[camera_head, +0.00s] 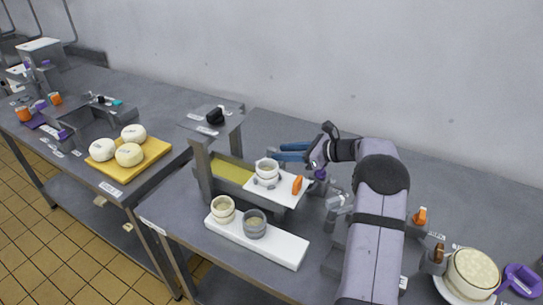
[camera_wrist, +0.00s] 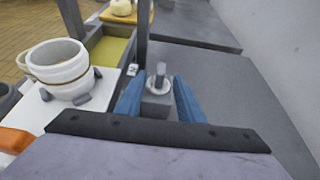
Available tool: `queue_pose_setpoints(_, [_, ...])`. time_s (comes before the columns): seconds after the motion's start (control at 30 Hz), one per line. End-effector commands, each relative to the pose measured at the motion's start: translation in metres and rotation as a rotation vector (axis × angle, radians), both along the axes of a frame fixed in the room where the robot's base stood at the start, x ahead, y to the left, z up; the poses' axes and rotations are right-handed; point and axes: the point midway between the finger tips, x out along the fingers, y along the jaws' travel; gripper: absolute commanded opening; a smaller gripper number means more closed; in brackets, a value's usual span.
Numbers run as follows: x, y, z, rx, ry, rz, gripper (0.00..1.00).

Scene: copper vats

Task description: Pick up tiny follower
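A small pale disc with a grey knob on top, probably the tiny follower (camera_wrist: 159,82), sits on a grey block in the wrist view. It lies ahead of and between the two blue fingers of my gripper (camera_wrist: 158,92). The fingers are spread apart, and I see nothing clamped between them. In the head view my gripper (camera_head: 284,151) reaches left, low over the table behind the white shelf. The disc cannot be made out in the head view.
A white mould (camera_head: 267,168) stands on a raised white shelf (camera_head: 263,189) beside my gripper, with a grey post (camera_head: 202,170) close by. A white tray (camera_head: 285,247) with two cups is in front. Bare table lies right of the fingers in the wrist view.

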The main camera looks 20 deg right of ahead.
Motion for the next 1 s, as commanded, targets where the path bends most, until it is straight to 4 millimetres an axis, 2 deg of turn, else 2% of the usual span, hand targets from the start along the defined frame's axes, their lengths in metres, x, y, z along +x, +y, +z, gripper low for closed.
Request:
queue_pose_setpoints(0.17, [0.003, 0.003, -0.001, 0.0, 0.0, 0.0, 0.34])
queue_pose_setpoints(0.6, [0.034, 0.033, -0.016, 0.0, 0.0, 0.0, 0.34])
queue_pose_setpoints(0.87, [0.036, 0.034, -0.018, -0.002, 0.0, -0.001, 0.34])
queue_pose_setpoints(0.9, [0.036, 0.034, -0.018, -0.002, 0.0, -0.001, 0.32])
queue_pose_setpoints(1.0, [0.036, 0.034, -0.018, -0.002, 0.0, -0.001, 0.08])
